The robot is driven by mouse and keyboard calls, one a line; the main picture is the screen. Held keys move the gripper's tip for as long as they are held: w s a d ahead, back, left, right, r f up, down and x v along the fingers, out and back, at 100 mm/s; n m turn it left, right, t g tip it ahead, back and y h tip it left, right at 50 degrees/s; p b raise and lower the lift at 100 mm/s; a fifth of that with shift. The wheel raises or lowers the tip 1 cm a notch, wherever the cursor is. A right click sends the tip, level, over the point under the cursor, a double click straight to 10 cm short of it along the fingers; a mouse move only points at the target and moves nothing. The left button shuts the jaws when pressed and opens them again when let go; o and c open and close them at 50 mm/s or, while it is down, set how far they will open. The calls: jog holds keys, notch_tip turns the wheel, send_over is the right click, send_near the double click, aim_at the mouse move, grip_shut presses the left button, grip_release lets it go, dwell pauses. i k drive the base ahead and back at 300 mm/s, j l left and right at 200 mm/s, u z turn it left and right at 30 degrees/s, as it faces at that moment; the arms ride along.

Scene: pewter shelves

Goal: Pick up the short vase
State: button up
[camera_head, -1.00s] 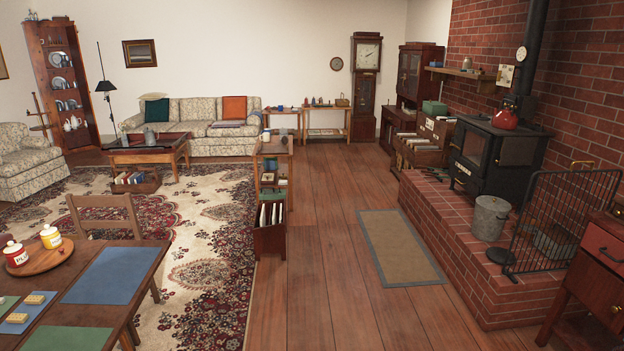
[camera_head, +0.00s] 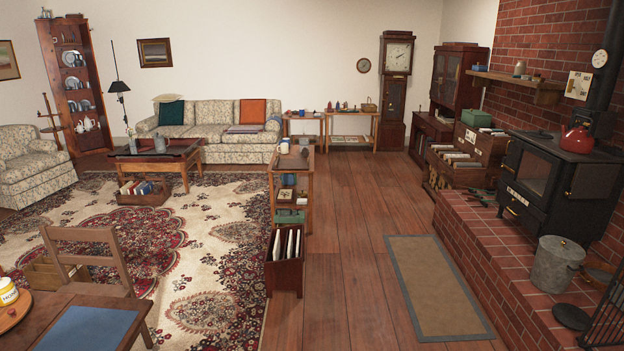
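I cannot tell for certain which item is the short vase. A small grey-green jar (camera_head: 519,69) stands on the wooden mantel shelf (camera_head: 498,77) on the brick wall at the right. A grey pitcher-like vessel (camera_head: 159,144) stands on the low dark coffee table (camera_head: 183,152) at the left. Several small items stand on the narrow side table (camera_head: 347,114) by the back wall, too small to make out. My gripper is not in view.
A wooden floor strip (camera_head: 345,240) runs clear ahead, with a tan mat (camera_head: 432,285) on it. A low bookcase (camera_head: 285,272) borders it at left. The raised brick hearth (camera_head: 490,245) with a black stove (camera_head: 540,180) borders it at right. A dining table (camera_head: 45,325) and chair (camera_head: 90,255) stand front left.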

aim_at(303, 142)
jog(key=i+z, duration=0.1)
jog(key=i, duration=1.35)
jog(key=i+z, duration=0.25)
jog(key=i, duration=0.45)
jog(key=i+j+z, duration=0.25)
jog(key=i, duration=1.2)
jog(key=i+l, duration=0.15)
jog(key=i, duration=0.65)
jog(key=i+u, duration=0.2)
jog(key=i, duration=0.5)
jog(key=i+l+u, duration=0.15)
jog(key=i, duration=0.6)
jog(key=i+u, duration=0.35)
jog(key=i, duration=1.1)
jog(key=i+u, duration=0.45)
jog(key=i+l+u, duration=0.1)
jog(key=i+u, duration=0.35)
jog(key=i+l+u, duration=0.2)
jog(key=i+u, duration=0.25)
jog(key=i+l+u, duration=0.25)
jog(key=u, duration=0.15)
jog(key=i, duration=0.05)
